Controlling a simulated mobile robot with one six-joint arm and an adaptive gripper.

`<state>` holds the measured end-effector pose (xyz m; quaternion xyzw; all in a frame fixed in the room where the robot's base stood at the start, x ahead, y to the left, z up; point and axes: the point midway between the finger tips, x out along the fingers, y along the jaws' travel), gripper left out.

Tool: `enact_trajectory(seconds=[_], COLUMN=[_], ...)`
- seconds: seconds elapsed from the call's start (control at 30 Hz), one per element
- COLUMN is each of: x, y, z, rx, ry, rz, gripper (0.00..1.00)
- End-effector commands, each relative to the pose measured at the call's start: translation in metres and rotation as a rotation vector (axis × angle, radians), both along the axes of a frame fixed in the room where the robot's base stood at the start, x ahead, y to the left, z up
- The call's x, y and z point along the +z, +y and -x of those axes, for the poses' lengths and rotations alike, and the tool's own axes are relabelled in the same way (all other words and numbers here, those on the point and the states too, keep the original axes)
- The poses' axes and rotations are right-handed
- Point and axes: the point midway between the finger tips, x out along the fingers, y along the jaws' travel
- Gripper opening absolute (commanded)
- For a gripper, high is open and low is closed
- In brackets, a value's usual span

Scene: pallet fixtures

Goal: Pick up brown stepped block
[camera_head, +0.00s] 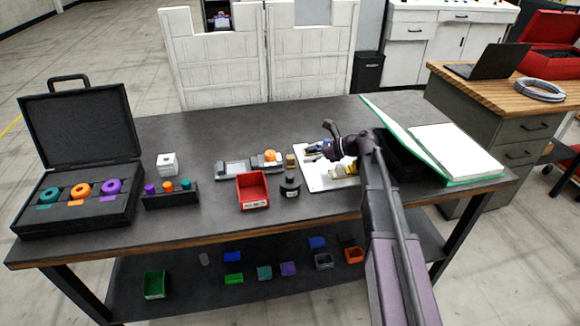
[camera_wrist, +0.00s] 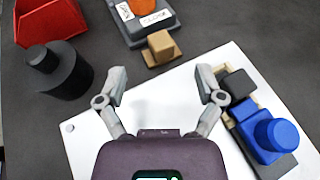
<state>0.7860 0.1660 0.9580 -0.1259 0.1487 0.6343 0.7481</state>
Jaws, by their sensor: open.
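The brown stepped block (camera_wrist: 160,47) is a small tan piece standing just beyond the white plate's edge in the wrist view. In the head view the brown stepped block (camera_head: 290,161) is on the dark table, left of my gripper (camera_head: 318,152). In the wrist view my gripper (camera_wrist: 162,85) is open and empty. Its two fingers are spread wide over the white plate, and the block lies ahead of the gap between them, apart from both.
A grey fixture with an orange part (camera_wrist: 145,18) is right behind the block. A black stepped cylinder (camera_wrist: 62,72) and red bin (camera_wrist: 48,20) are left. A fixture with a blue cylinder (camera_wrist: 277,135) is close to the right finger.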

Motion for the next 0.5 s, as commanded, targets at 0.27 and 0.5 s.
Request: enact_trajectory(seconds=[0.27, 0.5], x=[-0.0059, -0.0055], y=[0.0162, 0.0163], z=[-0.0028, -0.0026], rx=[0.000, 0.000], ry=[0.000, 0.000], rz=[0.000, 0.000], gripper=[0.86, 0.86])
